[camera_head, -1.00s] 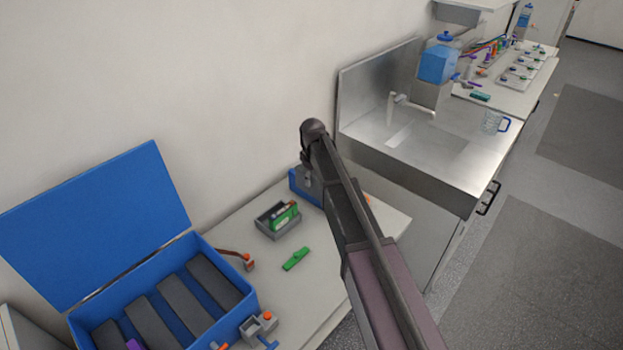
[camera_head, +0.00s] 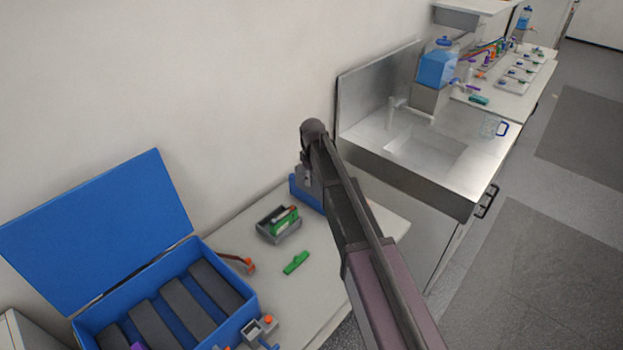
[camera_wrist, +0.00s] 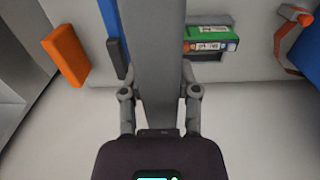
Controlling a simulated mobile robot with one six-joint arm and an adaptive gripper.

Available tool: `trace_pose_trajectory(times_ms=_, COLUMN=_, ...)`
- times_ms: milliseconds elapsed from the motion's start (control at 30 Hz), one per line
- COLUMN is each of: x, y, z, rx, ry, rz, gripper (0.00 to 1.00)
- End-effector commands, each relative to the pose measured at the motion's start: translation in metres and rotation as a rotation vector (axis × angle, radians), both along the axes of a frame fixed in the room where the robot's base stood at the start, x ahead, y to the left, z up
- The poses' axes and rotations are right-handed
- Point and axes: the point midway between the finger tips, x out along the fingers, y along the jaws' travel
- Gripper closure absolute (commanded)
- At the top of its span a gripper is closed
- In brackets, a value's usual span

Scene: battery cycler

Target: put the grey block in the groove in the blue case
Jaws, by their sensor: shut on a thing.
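My gripper (camera_wrist: 158,92) is shut on a long grey block (camera_wrist: 160,45), which runs up between its two fingers in the wrist view. The large blue case (camera_head: 240,322) stands open at the lower left of the head view, its lid (camera_head: 95,230) raised; dark grey bars lie across it with blue gaps between. A smaller blue object (camera_head: 303,192) is partly hidden behind my arm, and a blue strip (camera_wrist: 110,22) shows left of the block in the wrist view. I cannot tell whether the block touches it. The groove cannot be made out.
A grey tray (camera_head: 281,240) with a green item and a loose green piece (camera_head: 296,262) lie on the bench. An orange block (camera_wrist: 66,55) is left of my gripper. An orange-ended strap (camera_head: 240,262) lies by the open case. A sink (camera_head: 425,150) is right of the bench.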

Motion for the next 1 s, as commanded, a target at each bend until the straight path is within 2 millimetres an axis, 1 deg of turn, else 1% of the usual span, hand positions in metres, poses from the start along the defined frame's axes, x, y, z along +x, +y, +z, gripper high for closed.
trace_pose_trajectory(times_ms=233, x=0.000, y=0.000, z=0.004, rx=0.000, ry=0.000, rz=0.000, gripper=0.88)
trace_pose_trajectory(times_ms=500, x=0.000, y=0.000, z=0.028, rx=0.000, ry=0.000, rz=0.000, gripper=0.88)
trace_pose_trajectory(times_ms=633, x=0.000, y=0.000, z=0.035, rx=0.000, ry=0.000, rz=0.000, gripper=0.88)
trace_pose_trajectory(times_ms=1000, x=0.000, y=0.000, z=0.035, rx=0.000, ry=0.000, rz=0.000, gripper=0.88)
